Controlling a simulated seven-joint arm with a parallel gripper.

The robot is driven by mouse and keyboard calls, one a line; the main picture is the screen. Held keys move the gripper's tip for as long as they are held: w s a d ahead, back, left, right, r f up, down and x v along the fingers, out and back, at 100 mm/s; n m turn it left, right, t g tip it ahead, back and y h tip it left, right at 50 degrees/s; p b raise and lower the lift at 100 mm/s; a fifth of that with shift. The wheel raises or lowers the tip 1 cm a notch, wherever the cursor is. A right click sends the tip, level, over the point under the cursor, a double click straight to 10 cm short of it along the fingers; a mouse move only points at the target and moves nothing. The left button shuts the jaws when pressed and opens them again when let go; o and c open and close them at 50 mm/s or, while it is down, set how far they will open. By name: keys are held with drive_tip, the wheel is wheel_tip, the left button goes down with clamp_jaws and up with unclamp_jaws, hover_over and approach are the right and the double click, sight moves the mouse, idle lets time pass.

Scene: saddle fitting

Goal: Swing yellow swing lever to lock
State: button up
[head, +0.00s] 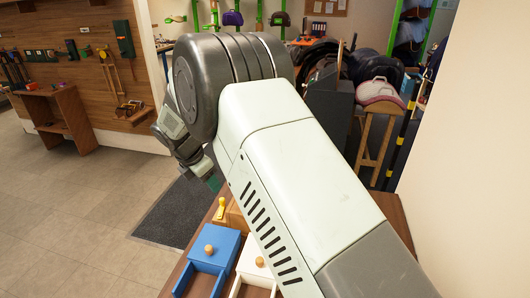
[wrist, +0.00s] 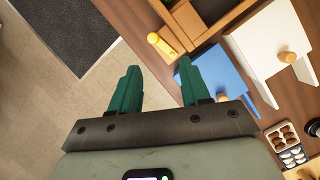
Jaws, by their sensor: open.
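The yellow swing lever (head: 220,208) stands by a wooden box (head: 236,217) on the table, left of my arm in the head view. In the wrist view the lever (wrist: 162,45) lies beyond my fingertips, beside the wooden frame of the box (wrist: 205,25). My gripper (wrist: 160,70) has two green fingers spread apart with nothing between them. The lever is apart from both fingers, a little past the gap. In the head view my gripper (head: 212,180) is partly hidden behind my arm, above and left of the lever.
A blue box (head: 215,247) and a white box (head: 254,262), each with a round wooden knob, stand near the lever. A small tray of round items (wrist: 287,155) is at right in the wrist view. Saddles on stands are behind. Floor and dark mat (head: 180,212) lie left of the table.

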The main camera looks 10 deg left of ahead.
drive_tip(key=s+d+r+m+y, duration=0.1)
drive_tip(key=d+r+m, duration=0.5)
drive_tip(key=m, duration=0.8)
drive_tip(key=s+d+r+m+g+y, duration=0.1)
drive_tip(key=d+r+m+y, duration=0.2)
drive_tip(key=d+r+m, duration=0.4)
drive_tip(key=shift+d+m+g, duration=0.3)
drive_tip(key=shift+d+m, duration=1.7)
drive_tip(key=shift+m, duration=1.7)
drive_tip(key=shift+s, duration=0.1)
